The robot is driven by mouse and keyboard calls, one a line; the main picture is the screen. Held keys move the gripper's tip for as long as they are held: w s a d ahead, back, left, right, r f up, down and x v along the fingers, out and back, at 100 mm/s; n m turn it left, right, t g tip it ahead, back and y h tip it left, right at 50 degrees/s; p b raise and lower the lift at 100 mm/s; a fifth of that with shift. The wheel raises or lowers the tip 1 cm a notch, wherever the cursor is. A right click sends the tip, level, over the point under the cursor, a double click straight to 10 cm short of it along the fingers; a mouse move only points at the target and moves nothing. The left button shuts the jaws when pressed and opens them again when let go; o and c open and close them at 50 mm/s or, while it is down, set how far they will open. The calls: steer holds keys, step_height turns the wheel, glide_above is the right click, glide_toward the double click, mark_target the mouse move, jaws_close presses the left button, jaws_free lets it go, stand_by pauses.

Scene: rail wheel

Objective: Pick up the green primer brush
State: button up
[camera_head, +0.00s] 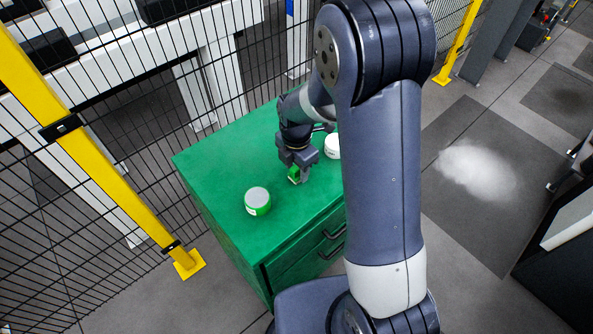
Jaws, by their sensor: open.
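My gripper (298,175) is low over the green cabinet top, pointing down. Its jaws are open. A small bright green object (293,173), perhaps the green primer brush, shows at the fingertips. It is partly covered by the fingers, so its full shape is hidden, and I cannot tell whether the fingers touch it.
A round can (257,200) with a grey top and green side stands on the green cabinet (215,160), left of my gripper. A white round object (332,146) is partly hidden behind my arm. A black mesh fence with yellow posts (100,180) stands behind and left.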

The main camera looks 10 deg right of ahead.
jaws_close()
stand_by(0.4)
steer(key=shift+r, duration=0.1)
step_height(320, 180, up, 10)
steer(key=shift+f+b, duration=0.1)
steer(key=shift+b, duration=0.45)
steer(key=c, duration=0.6)
jaws_free()
steer(key=c, duration=0.4)
